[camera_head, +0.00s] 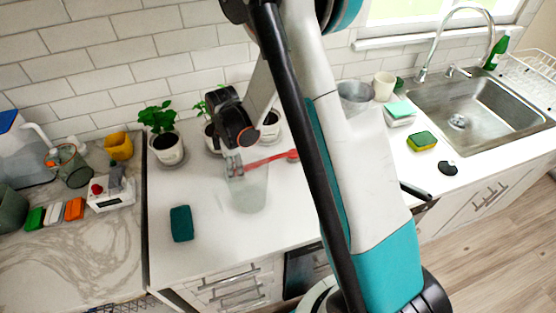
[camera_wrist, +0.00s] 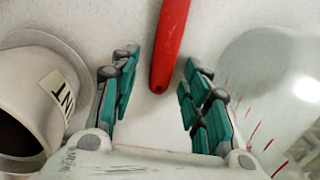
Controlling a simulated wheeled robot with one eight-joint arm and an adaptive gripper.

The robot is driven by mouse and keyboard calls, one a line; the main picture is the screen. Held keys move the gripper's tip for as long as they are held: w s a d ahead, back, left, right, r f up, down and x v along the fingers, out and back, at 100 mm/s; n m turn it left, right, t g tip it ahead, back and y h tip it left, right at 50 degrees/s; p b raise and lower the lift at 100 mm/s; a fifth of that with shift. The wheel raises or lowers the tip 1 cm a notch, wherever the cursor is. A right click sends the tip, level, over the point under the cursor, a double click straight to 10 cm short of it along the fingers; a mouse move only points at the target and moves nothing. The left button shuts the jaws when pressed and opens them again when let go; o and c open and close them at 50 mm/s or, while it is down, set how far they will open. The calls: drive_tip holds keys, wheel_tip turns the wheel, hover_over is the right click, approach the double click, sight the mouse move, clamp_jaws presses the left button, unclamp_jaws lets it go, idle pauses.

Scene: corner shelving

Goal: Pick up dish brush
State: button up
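A red long-handled tool, which looks like the dish brush (camera_head: 268,160), lies or hovers near the white counter behind a clear vessel; I cannot tell whether it touches the counter. Its rounded end is to the right. In the wrist view the red handle (camera_wrist: 169,45) comes down from the top, its end between my fingers. My gripper (camera_head: 235,165) is at the handle's left end. In the wrist view my gripper (camera_wrist: 160,62) is open, its teal finger pads on either side of the handle with gaps showing. The bristles cannot be made out.
A clear vessel (camera_head: 247,192) with red marks stands close to my gripper's right in the wrist view (camera_wrist: 275,85). A white labelled pot (camera_wrist: 40,90) is close on the left. Potted plants (camera_head: 165,148) line the wall. A dark green sponge (camera_head: 181,223) lies at front left.

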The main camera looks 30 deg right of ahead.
clamp_jaws()
drive_tip(key=shift+r, duration=0.1)
